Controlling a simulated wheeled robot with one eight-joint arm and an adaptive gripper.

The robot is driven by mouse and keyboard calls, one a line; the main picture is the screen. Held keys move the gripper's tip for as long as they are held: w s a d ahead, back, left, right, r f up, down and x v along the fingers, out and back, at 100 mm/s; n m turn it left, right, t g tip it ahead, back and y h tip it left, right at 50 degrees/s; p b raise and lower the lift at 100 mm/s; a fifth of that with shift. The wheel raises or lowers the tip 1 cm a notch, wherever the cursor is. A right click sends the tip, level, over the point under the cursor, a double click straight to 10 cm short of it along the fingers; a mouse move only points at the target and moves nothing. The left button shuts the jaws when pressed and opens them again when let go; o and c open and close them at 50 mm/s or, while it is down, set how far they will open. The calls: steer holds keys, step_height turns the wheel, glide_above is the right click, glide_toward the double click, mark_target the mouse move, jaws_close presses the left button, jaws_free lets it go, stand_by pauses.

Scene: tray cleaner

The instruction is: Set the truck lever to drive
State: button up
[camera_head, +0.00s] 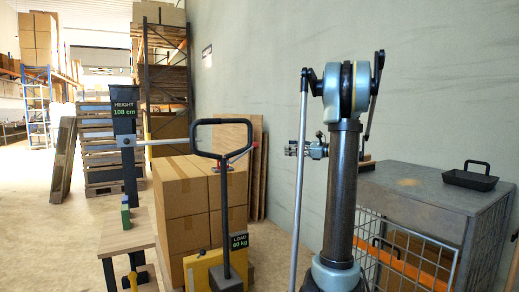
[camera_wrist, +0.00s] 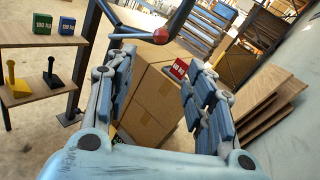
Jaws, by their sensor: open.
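The pallet truck's black loop handle (camera_head: 222,138) stands upright in front of stacked boxes. Its lever ends in a red knob (camera_head: 256,145) at the handle's right side. The knob also shows in the wrist view (camera_wrist: 161,36), at the top, beyond and between my fingertips. My gripper (camera_head: 291,150) is to the right of the knob in the head view, apart from it. In the wrist view my gripper (camera_wrist: 157,88) is open, with nothing between its fingers. The truck's yellow body (camera_head: 203,271) is low in the head view. Which setting the lever is in cannot be told.
A post with a height display (camera_head: 124,110) and wooden shelves (camera_head: 126,238) stand left. A grey wire-sided cabinet (camera_head: 420,195) holding a black tray (camera_head: 469,178) stands right.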

steer(key=x, duration=1.7)
steer(key=shift+w, duration=0.25)
steer(key=shift+r, duration=0.15)
jaws_close()
